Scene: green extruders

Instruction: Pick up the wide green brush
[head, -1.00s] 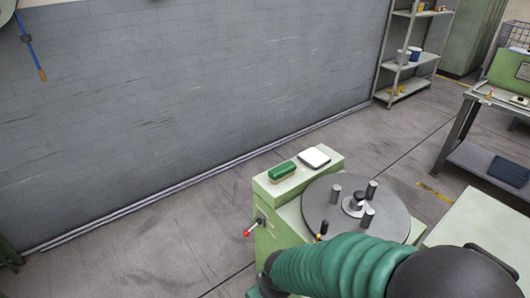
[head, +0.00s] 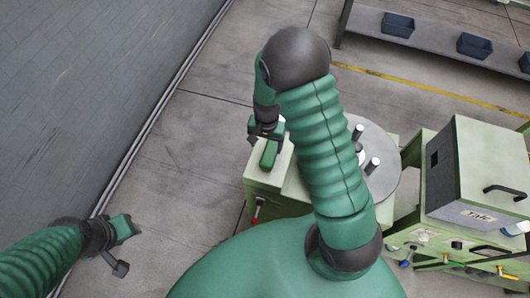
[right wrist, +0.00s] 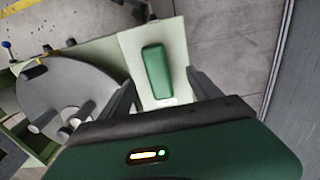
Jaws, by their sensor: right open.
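The wide green brush (head: 269,153) lies on the narrow pale green top of a machine. In the right wrist view the brush (right wrist: 156,70) lies lengthwise between my two spread fingers, with its near end toward the gripper. My right gripper (head: 264,132) is open and empty, above the brush's far end in the head view, which it partly covers. The right wrist view shows the same gripper (right wrist: 160,80); I cannot tell its exact height. My left gripper (head: 124,247) hangs at the lower left, well away from the brush; its finger opening is unclear.
A round grey turntable (head: 382,181) with upright pegs stands right of the brush, partly behind my right arm. A red-tipped lever (head: 256,219) sticks out of the machine's front. A green machine with a box housing (head: 480,165) stands at right. The floor at left is clear.

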